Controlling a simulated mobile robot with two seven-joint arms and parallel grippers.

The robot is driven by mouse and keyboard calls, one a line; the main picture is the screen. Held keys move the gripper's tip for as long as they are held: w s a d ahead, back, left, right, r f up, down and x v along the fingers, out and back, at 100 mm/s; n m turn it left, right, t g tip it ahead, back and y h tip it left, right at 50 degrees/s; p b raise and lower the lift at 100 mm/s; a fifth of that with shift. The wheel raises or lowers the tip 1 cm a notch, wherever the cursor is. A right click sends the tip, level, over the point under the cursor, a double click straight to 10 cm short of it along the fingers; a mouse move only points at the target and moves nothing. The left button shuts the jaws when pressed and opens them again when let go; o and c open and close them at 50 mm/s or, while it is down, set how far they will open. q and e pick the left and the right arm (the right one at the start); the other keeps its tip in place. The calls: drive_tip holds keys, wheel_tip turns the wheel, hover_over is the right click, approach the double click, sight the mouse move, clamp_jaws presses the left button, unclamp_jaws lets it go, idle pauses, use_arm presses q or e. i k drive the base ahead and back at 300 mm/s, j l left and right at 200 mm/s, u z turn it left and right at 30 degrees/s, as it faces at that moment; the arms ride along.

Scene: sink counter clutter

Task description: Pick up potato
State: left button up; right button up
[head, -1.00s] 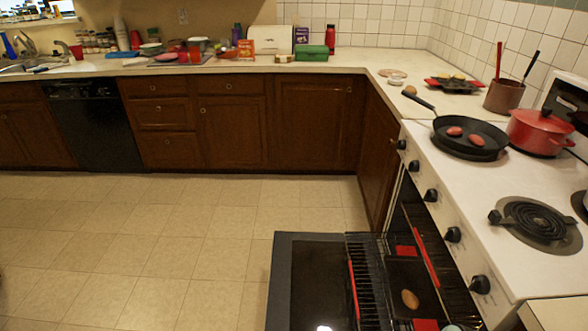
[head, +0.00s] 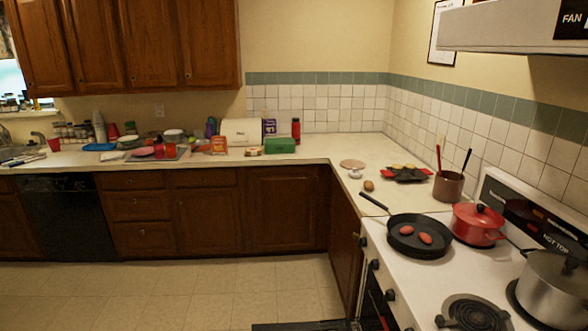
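A brown, oval potato (head: 369,186) lies on the counter at the right, just beyond the stove and near the handle of the black frying pan (head: 400,246). Two reddish oval items (head: 407,230) lie in the pan; I cannot tell for certain what they are. Neither of my grippers shows in the head view.
A red pot (head: 478,225) and a steel pot (head: 553,287) stand on the stove. The back counter holds a green box (head: 280,146) and clutter. Floor (head: 200,290) is clear at the left.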

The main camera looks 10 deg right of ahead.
sight(369, 185)
drive_tip(key=j+u, duration=0.15)
drive_tip(key=u, duration=0.25)
drive_tip(key=j+u, duration=0.1)
drive_tip(key=u, duration=0.35)
drive_tip(key=i+j, duration=0.15)
drive_tip(key=j, duration=0.2)
drive_tip(key=i+j, duration=0.1)
drive_tip(key=j, duration=0.25)
drive_tip(key=i+j+z, duration=0.1)
drive_tip(key=j, duration=0.25)
drive_tip(key=i+j+z, duration=0.2)
drive_tip(key=i+z, duration=0.2)
drive_tip(key=i, duration=0.15)
drive_tip(key=i+j+z, duration=0.4)
drive_tip(key=i, duration=0.15)
drive_tip(key=i+z, duration=0.2)
drive_tip(key=i, duration=1.45)
drive_tip(key=i+z, duration=0.3)
drive_tip(key=i, duration=0.15)
drive_tip(key=i+j+z, duration=0.1)
drive_tip(key=i+z, duration=0.25)
drive_tip(key=i+j+z, duration=0.3)
drive_tip(key=i, duration=0.15)
drive_tip(key=i+l, duration=0.05)
